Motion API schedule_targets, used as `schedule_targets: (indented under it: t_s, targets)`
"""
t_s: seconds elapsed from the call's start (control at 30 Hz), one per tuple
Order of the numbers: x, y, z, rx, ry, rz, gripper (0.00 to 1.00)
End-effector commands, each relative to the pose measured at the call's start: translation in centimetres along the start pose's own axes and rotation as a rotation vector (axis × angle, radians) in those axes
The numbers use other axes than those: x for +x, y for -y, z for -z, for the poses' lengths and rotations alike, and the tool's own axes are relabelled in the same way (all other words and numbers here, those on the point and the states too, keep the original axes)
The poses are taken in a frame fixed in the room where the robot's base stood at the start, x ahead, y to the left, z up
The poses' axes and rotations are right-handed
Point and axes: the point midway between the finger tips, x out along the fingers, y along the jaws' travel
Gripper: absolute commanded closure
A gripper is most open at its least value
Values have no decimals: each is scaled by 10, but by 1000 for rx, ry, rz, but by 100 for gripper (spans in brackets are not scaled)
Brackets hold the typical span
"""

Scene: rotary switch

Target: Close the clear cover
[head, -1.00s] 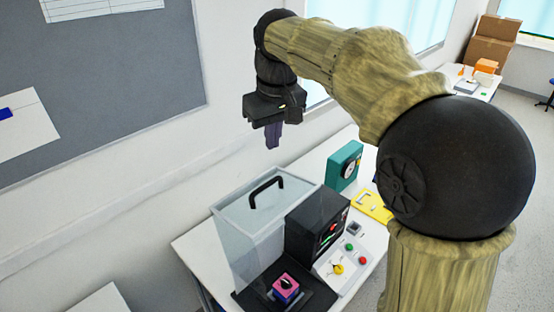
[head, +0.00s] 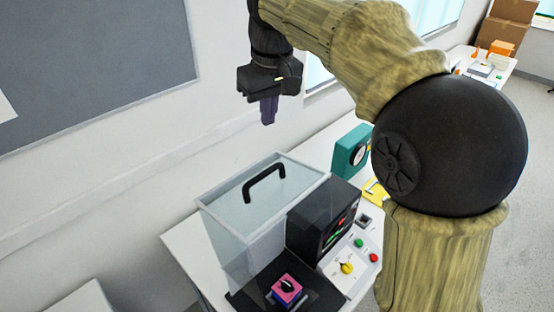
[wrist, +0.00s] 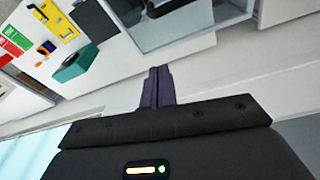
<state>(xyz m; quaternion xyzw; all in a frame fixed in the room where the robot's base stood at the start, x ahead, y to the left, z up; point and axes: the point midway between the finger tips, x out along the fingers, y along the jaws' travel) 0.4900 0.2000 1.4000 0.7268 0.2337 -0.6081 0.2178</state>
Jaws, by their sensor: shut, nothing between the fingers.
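The clear cover (head: 222,200) is a see-through box with a black handle (head: 264,183) on its face. It stands tilted up at the back of the black base (head: 245,299), beside a black box-shaped device (head: 318,222). A pink and blue rotary switch (head: 286,291) sits uncovered on the base in front of it. My gripper (head: 268,112) is above and behind the cover, near the wall, apart from it. Its purple fingers are together and empty. In the wrist view the fingers (wrist: 157,85) are closed, and part of the cover (wrist: 225,14) shows at the top.
A panel with a yellow knob (head: 347,268) and red and green buttons lies right of the device. A teal device (head: 350,151) and a yellow item (head: 375,191) stand farther back on the white table (head: 186,243). The wall is close behind.

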Motion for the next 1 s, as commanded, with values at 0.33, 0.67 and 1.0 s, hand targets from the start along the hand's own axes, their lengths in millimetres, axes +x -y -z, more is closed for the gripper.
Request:
schedule_targets:
  t_s: [0.33, 0.67, 1.0]
  targets:
    - [6, 0, -1, 0, 0, 0, 100]
    - [26, 0, -2, 0, 4, 1, 100]
    - [84, 0, -2, 0, 5, 1, 100]
